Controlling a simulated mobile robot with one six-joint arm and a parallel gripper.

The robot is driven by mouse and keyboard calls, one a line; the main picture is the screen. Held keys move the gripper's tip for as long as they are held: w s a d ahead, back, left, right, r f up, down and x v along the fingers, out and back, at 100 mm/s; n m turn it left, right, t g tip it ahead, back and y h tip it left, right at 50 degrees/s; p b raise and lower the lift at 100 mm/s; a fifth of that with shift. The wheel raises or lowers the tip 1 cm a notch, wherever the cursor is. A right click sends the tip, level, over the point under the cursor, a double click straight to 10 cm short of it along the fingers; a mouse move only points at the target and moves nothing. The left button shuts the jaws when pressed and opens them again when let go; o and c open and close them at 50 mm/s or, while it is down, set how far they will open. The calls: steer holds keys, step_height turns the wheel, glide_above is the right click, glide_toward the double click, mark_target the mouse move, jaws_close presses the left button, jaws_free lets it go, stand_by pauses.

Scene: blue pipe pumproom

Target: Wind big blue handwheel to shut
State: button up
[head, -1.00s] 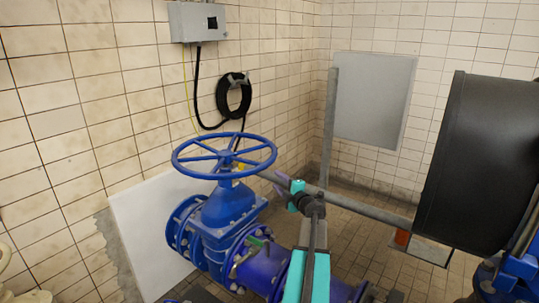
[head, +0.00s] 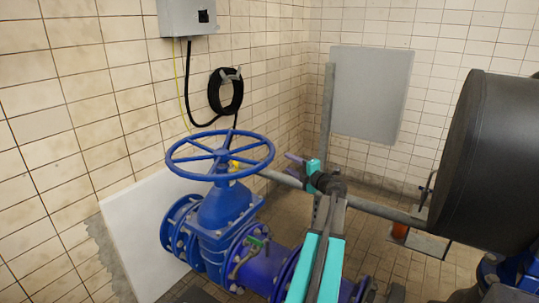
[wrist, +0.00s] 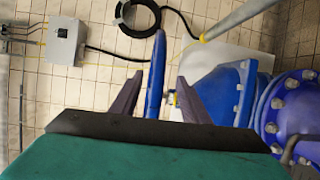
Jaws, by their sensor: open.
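The big blue handwheel (head: 222,155) has several spokes and lies level on top of the blue gate valve (head: 225,205). My gripper (head: 292,158) is right of the wheel in the head view, apart from its rim, with its turquoise wrist behind it. In the wrist view the two dark purple fingers of my gripper (wrist: 159,98) are spread. The handwheel shows there edge-on (wrist: 156,72), lined up between the fingers and ahead of them. The jaws hold nothing. The far fingertip is hard to make out in the head view.
A grey pipe (head: 385,212) runs behind my wrist. A large black cylinder (head: 490,160) stands at the right. A coiled black hose (head: 226,92) and a grey box (head: 187,18) hang on the tiled wall. A white panel (head: 140,225) leans behind the valve.

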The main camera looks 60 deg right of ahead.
mark_target(272, 153)
steer(key=shift+w, duration=0.2)
steer(key=shift+p+x, duration=1.65)
steer(key=shift+x, duration=5.1)
jaws_close()
